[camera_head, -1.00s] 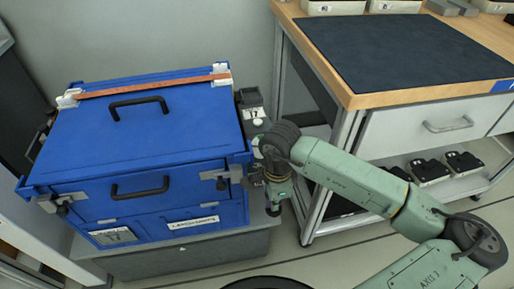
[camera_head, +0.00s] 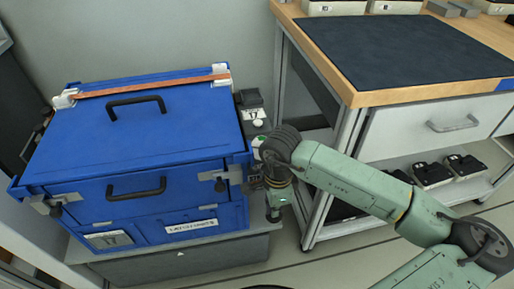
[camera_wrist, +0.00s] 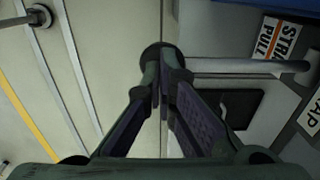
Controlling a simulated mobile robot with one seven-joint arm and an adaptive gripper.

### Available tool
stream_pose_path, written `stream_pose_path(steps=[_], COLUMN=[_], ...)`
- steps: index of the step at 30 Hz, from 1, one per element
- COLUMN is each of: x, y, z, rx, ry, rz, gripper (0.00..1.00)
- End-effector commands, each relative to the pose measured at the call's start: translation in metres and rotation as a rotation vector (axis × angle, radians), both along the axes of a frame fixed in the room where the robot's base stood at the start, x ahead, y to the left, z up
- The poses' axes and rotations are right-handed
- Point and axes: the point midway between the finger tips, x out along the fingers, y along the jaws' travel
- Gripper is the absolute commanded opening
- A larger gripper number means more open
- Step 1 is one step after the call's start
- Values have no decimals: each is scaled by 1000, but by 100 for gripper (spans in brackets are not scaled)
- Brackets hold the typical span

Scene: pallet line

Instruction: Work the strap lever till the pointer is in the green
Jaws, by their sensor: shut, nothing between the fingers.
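The strap lever (camera_wrist: 235,66) shows in the wrist view as a pale grey rod running right towards an orange and white "STRAP PULL" label (camera_wrist: 275,40). A dark round end, apparently its knob, lies at the fingertips. My gripper (camera_wrist: 165,82) is shut, with nothing between the fingers. Its tips overlap the dark knob in the picture; I cannot tell whether they touch it. In the head view my gripper (camera_head: 273,212) points down beside the right front corner of the blue case (camera_head: 150,140), and my wrist hides most of the lever area.
A grey unit (camera_head: 252,112) stands between the case and a wooden-topped bench (camera_head: 440,95). The bench leg (camera_head: 325,195) is close to the right of my gripper. The case stands on a grey base (camera_head: 190,260). Floor is clear in front.

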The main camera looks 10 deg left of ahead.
Motion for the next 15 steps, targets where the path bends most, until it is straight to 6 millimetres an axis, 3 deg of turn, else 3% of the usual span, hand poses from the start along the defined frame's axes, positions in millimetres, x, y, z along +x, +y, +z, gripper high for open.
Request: stream_pose_path(steps=[9, 15], x=[-1, -1], y=[0, 0], z=[-16, -15], rx=[0, 1], ry=[1, 1], rz=[0, 0], gripper=[0, 0])
